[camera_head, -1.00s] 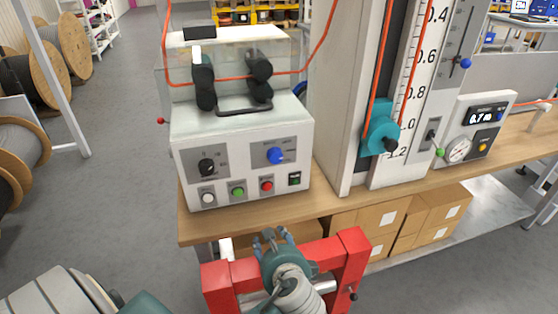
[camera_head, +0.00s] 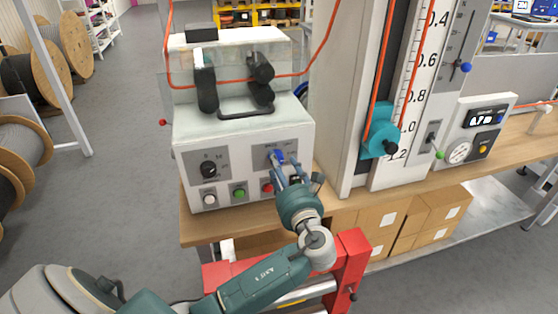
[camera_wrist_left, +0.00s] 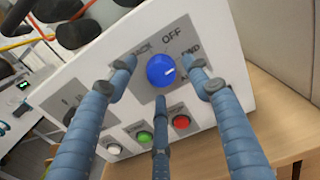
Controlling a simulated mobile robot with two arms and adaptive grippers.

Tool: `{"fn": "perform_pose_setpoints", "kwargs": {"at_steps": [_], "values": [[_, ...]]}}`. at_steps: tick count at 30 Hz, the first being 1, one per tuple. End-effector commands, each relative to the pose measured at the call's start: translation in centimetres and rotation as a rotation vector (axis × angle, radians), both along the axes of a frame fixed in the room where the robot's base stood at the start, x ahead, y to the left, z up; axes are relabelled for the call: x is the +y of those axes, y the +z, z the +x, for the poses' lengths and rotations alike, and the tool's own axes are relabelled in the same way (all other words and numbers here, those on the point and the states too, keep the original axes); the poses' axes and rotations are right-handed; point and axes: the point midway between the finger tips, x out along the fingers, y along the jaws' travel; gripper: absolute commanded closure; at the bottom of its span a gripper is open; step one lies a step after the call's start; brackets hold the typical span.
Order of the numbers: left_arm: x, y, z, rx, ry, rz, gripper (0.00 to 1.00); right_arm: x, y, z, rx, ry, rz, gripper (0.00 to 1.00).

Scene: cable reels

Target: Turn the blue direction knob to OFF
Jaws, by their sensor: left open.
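The blue direction knob (camera_head: 280,156) is on the front panel of the white control box. In the left wrist view the knob (camera_wrist_left: 161,71) sits between my fingertips, and its white mark points right, toward the label right of OFF, not at OFF above. My left gripper (camera_head: 284,170) is open in front of the panel. In the left wrist view its fingers (camera_wrist_left: 161,76) are spread around the knob with visible gaps, not closed on it. The gripper partly hides the panel's right side in the head view. My right gripper is not in view.
A black knob (camera_head: 208,169) and white (camera_head: 209,199), green (camera_head: 239,193) and red (camera_wrist_left: 181,121) buttons share the panel. A red frame (camera_head: 352,262) stands in front of the workbench. A white column with a scale (camera_head: 414,70) rises to the right.

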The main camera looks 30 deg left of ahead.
Motion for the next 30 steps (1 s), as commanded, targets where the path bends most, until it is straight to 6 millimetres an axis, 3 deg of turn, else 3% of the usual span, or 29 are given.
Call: {"fn": "perform_pose_setpoints", "kwargs": {"at_steps": [6,14,16,21,30], "values": [[1.39,0.01,1.19,0.001,0.000,-0.001,0.50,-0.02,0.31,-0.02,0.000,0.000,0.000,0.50],[1.53,-0.05,1.29,0.000,0.000,-0.001,0.50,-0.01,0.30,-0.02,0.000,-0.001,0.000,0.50],[1.52,-0.05,1.29,0.000,0.000,-0.001,0.58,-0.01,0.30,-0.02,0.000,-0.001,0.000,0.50],[1.50,-0.01,1.29,-0.001,0.000,-0.002,0.92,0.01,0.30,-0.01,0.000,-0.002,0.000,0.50],[1.48,0.15,1.32,-0.021,-0.001,-0.015,0.94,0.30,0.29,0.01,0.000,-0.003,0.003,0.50]]}}
